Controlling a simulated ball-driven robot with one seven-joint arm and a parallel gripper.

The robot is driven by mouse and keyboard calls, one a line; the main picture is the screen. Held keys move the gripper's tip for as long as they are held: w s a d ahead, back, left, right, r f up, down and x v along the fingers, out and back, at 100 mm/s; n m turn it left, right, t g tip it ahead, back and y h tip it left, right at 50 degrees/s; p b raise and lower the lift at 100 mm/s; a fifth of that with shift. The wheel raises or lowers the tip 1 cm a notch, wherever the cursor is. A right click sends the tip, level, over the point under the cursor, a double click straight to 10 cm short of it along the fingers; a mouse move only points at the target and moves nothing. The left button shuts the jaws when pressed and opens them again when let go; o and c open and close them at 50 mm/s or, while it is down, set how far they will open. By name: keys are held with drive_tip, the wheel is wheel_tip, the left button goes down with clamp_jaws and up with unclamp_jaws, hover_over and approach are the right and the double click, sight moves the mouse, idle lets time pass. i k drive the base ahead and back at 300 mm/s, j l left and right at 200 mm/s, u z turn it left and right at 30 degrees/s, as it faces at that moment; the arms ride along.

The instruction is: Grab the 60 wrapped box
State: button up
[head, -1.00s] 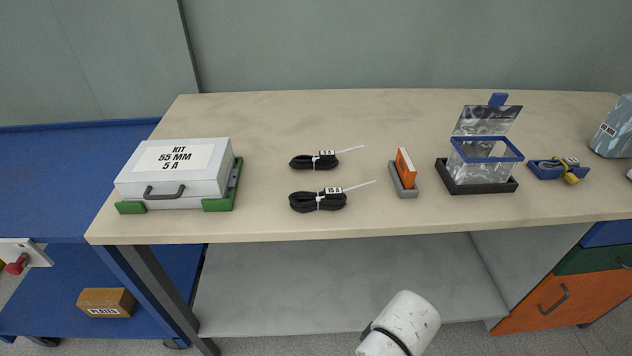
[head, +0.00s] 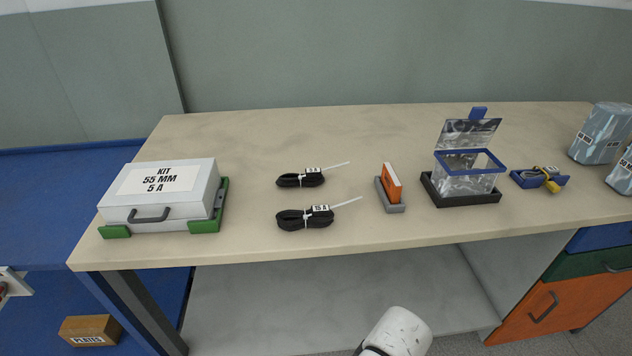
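Two wrapped boxes in shiny grey-blue film stand at the right end of the bench. The rear wrapped box (head: 597,132) is whole in view, and its small label is too small to read surely. The front wrapped box (head: 622,176) is cut off by the right picture edge; its label seems to start with a number and end in MM, but I cannot tell which number. My gripper is out of view. Only a white link of my arm shows at the bottom, below the bench front.
Drawers (head: 545,305) stand below right.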

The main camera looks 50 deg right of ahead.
sight(607, 125)
drive_tip(key=z, duration=2.4)
